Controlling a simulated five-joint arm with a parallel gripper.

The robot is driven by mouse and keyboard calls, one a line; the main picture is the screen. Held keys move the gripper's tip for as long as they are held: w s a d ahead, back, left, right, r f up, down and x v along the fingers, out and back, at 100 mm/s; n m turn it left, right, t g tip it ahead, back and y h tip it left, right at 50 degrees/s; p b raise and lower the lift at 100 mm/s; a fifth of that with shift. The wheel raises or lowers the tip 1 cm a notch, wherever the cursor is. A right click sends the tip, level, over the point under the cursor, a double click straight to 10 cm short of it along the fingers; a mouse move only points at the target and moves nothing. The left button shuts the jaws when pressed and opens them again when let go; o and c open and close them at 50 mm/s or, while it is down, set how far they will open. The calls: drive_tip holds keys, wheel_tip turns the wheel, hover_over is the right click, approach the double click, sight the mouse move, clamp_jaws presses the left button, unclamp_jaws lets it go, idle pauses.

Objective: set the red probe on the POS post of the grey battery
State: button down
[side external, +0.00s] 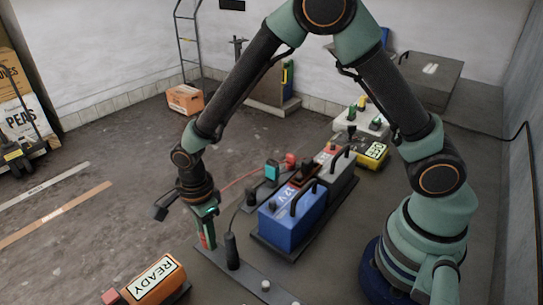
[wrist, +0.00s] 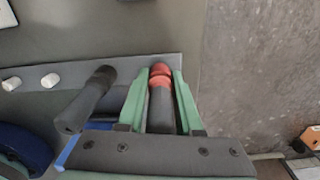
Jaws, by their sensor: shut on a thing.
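My gripper (side external: 207,228) points down at the left end of a dark grey strip (side external: 246,279). In the wrist view its green fingers (wrist: 157,95) are shut on the red probe (wrist: 161,80), which has red rings and a dark grey body. In the side view a little of the probe's red shows between the fingers; its lower end is hard to see. The grey battery (side external: 343,173) stands right of and beyond my gripper, behind the blue battery (side external: 291,222). A red spot on its top looks like the POS post (side external: 332,150); its label is too small to read.
A black probe (side external: 232,251) stands upright close beside my gripper. Red and teal connectors (side external: 272,169) lie left of the batteries. Black handles rise above both batteries. A yellow meter (side external: 374,153) is behind them. An orange READY box (side external: 150,282) is front left.

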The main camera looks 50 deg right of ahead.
wheel_tip(320, 180, up, 23)
idle(1.2)
drive_tip(key=shift+r, duration=0.1)
drive_tip(key=w+d+f+m, duration=0.1)
drive_tip(key=d+f+m, duration=0.15)
drive_tip(key=d, duration=0.85)
drive_tip(key=d+f+m, duration=0.2)
drive_tip(key=d+m, duration=0.1)
drive_tip(key=d, duration=0.8)
drive_tip(key=s+d+f+m, duration=0.1)
drive_tip(key=s+d, duration=0.2)
drive_tip(key=d, duration=0.2)
drive_tip(key=s+d+f+m, duration=0.1)
drive_tip(key=s+d+m, duration=0.1)
drive_tip(key=d, duration=0.4)
drive_tip(key=s+d+f+m, duration=0.1)
drive_tip(key=s+d+f, duration=0.1)
drive_tip(key=s+d, duration=0.3)
drive_tip(key=shift+d+m, duration=0.3)
drive_tip(key=shift+m, duration=0.05)
drive_tip(key=shift+w, duration=0.1)
